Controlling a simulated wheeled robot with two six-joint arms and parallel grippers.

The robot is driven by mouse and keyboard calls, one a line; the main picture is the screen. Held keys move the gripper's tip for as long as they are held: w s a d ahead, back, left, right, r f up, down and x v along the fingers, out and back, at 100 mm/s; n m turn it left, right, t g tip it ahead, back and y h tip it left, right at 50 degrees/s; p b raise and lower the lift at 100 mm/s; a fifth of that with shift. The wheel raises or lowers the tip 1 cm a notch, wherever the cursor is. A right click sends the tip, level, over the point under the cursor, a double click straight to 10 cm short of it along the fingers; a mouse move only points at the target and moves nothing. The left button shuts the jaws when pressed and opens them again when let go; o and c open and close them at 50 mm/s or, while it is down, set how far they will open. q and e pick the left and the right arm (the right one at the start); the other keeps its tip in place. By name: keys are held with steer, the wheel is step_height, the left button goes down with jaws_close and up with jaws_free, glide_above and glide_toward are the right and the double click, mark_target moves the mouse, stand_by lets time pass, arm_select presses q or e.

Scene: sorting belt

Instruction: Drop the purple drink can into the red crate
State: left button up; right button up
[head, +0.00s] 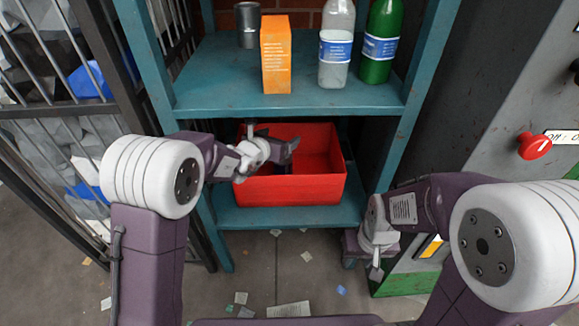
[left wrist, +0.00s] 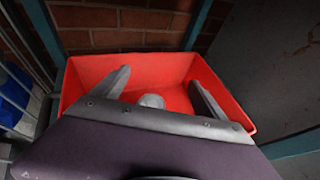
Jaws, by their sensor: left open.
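The red crate (head: 290,190) stands on the lower shelf of the teal rack; it also shows in the left wrist view (left wrist: 92,72). My left gripper (head: 271,140) is over the crate, its fingers spread. In the left wrist view, a round grey can-like end (left wrist: 151,101) shows in the crate between the open fingers, apart from both. Its side is hidden, so I cannot tell its colour there. A dark purplish patch shows below the gripper in the head view, too small to identify surely. My right gripper (head: 377,262) hangs low, right of the rack; its opening is unclear.
The upper shelf (head: 215,97) holds a dark grey can (head: 248,25), an orange carton (head: 276,55), a clear bottle (head: 336,45) and a green bottle (head: 381,42). A barred cage (head: 50,120) stands left. A grey machine with a red button (head: 535,146) stands right.

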arm_select(q)
steer(key=shift+v, duration=1.35)
